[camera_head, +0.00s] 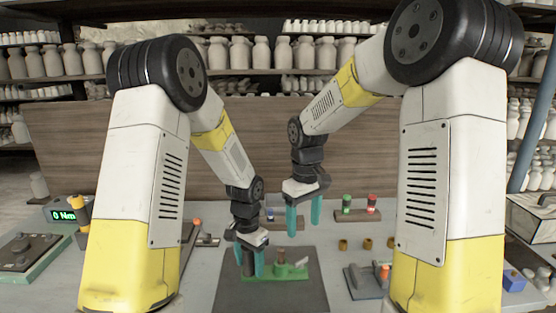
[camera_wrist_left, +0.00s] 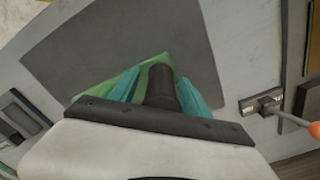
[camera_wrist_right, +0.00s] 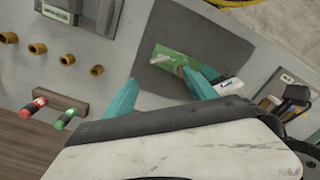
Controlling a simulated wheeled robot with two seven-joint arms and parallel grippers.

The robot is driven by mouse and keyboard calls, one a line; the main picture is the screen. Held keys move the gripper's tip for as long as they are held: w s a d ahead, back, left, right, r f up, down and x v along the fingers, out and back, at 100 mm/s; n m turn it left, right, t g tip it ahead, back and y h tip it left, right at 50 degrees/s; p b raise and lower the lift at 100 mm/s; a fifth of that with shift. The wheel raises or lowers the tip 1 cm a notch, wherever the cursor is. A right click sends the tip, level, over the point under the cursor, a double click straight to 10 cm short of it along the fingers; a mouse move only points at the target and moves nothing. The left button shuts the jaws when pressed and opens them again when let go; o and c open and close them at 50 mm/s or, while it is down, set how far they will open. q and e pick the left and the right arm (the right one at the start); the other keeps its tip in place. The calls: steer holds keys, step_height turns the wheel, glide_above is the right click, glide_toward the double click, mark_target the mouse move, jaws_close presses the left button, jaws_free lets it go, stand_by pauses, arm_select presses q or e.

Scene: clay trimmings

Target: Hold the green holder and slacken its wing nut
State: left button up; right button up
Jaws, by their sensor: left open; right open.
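The green holder (camera_head: 272,273) lies on a dark mat in the middle of the table. A dark upright post (camera_wrist_left: 161,88) stands at its left end; a brown stub and a pale piece (camera_head: 301,262), possibly the wing nut, sit on its right part. My left gripper (camera_head: 249,262) is open, its teal fingers on either side of the post with a gap visible; I cannot tell whether either touches it. The holder also shows in the right wrist view (camera_wrist_right: 176,62). My right gripper (camera_head: 304,214) is open and empty, above and behind the holder.
The dark mat (camera_head: 235,297) is otherwise bare. Behind it stands a rack (camera_head: 357,215) with green and red capped items. Several brown rings (camera_wrist_right: 67,58) and a grey block (camera_head: 362,283) lie to the right. A torque display (camera_head: 64,216) stands at the left.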

arm_select(q)
step_height(320, 180, up, 12)
steer(key=shift+f, duration=0.25)
steer(key=shift+r, duration=0.3)
steer(key=s+a+r+n+t+h, duration=0.1)
steer(key=s+a+r+n+t, duration=0.2)
steer(key=s+r, duration=0.4)
steer(key=s+a+r+n+t+h, duration=0.1)
steer(key=s+a+r+n+t, duration=0.2)
steer(key=s+r, duration=0.5)
steer(key=s+n, duration=0.1)
steer(key=s, duration=0.2)
steer(key=shift+a+r, duration=0.15)
steer(key=shift+a, duration=0.25)
arm_select(e)
steer(key=s+d+r+m+t+y, duration=0.1)
steer(key=s+d+r+m+t, duration=0.2)
steer(key=s+r, duration=0.3)
steer(key=s+d+r+m+t+y, duration=0.1)
steer(key=s+d+r+m+t, duration=0.2)
steer(key=s+r, duration=0.4)
steer(key=s, duration=0.5)
steer(key=shift+d+m, duration=0.35)
steer(key=shift+m, duration=0.05)
